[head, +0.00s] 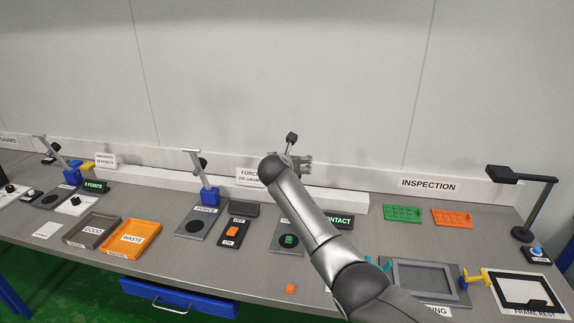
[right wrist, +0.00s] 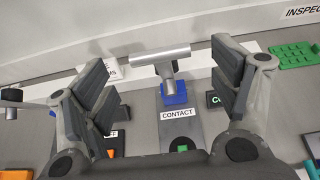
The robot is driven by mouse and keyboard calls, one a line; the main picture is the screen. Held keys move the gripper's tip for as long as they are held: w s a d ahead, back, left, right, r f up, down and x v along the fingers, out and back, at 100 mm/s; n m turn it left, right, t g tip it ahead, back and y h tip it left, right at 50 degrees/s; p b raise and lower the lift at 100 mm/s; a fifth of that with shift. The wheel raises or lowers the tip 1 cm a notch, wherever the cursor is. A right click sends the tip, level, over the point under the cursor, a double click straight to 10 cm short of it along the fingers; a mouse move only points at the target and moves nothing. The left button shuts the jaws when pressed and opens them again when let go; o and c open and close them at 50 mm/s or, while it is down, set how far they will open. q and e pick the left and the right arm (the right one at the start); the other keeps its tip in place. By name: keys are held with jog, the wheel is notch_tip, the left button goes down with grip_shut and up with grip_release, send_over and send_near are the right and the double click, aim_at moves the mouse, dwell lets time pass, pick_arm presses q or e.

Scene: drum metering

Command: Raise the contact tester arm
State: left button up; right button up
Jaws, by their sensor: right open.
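The contact tester shows in the right wrist view, with a dark grey base plate (right wrist: 207,134) labelled CONTACT and a blue block (right wrist: 174,95). Its arm ends in a light grey crossbar (right wrist: 158,57), which appears above the block; its exact angle is hard to tell. My right gripper (right wrist: 163,66) is open, with its fingers on either side of the crossbar and no clear contact. In the head view my right gripper (head: 301,161) is above the tester, and my arm hides much of it. A green piece (head: 289,240) sits on the tester's plate. My left gripper is out of view.
The force tester (head: 203,180) stands left of the contact tester, with a switch panel (head: 233,238) beside it. A grey tray and an orange waste tray (head: 137,238) lie farther left. Green (head: 403,213) and orange plates and a lamp (head: 522,233) are at right.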

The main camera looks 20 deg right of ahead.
jog(key=v, duration=0.6)
jog(key=shift+s+f, duration=0.1)
dwell(0.5)
